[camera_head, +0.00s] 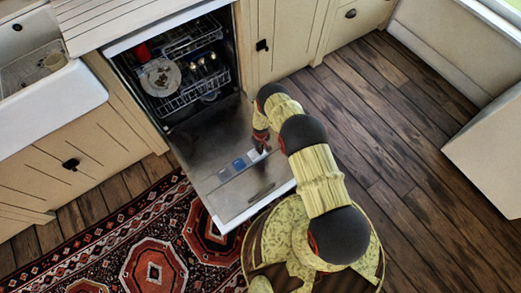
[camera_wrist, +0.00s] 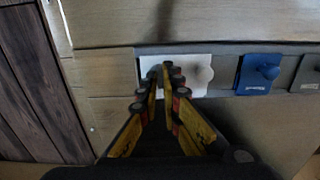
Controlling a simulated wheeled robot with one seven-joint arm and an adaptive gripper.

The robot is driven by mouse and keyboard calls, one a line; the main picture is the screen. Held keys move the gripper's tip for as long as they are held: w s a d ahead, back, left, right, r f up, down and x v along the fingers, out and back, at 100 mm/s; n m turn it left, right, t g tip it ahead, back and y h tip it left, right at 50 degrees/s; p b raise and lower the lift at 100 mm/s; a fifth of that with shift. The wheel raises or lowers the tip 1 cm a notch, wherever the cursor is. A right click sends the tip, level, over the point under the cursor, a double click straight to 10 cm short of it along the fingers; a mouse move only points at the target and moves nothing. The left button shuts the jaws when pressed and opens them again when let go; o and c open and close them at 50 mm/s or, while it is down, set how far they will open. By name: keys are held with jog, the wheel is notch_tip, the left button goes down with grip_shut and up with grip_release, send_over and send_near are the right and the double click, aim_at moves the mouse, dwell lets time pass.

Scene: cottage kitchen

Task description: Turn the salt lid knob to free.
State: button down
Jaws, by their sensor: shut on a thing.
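A row of small lids lies on the inside of the lowered dishwasher door (camera_head: 205,188). The white lid (camera_wrist: 195,60) has a rounded white knob part (camera_wrist: 204,76) to the right of my fingertips. A blue lid (camera_wrist: 252,84) with a blue knob (camera_wrist: 268,71) sits to its right, and a grey lid (camera_wrist: 311,75) is cut by the edge. No readable label tells which is the salt lid. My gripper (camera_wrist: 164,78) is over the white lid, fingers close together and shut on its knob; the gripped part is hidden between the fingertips. In the head view, my gripper (camera_head: 261,145) is beside the white lid (camera_head: 253,157).
The dishwasher's racks (camera_head: 190,90) hold dishes, including a plate (camera_head: 160,77). A patterned rug (camera_head: 130,245) lies left of the door. A white sink (camera_head: 45,110) is at left. Wooden floor (camera_head: 410,150) is open at right, up to a white block (camera_head: 490,145).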

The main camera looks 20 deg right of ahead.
jog(key=shift+w, duration=0.1)
dwell(0.3)
jog(key=c, duration=2)
grip_release()
notch_tip(320, 180, up, 12)
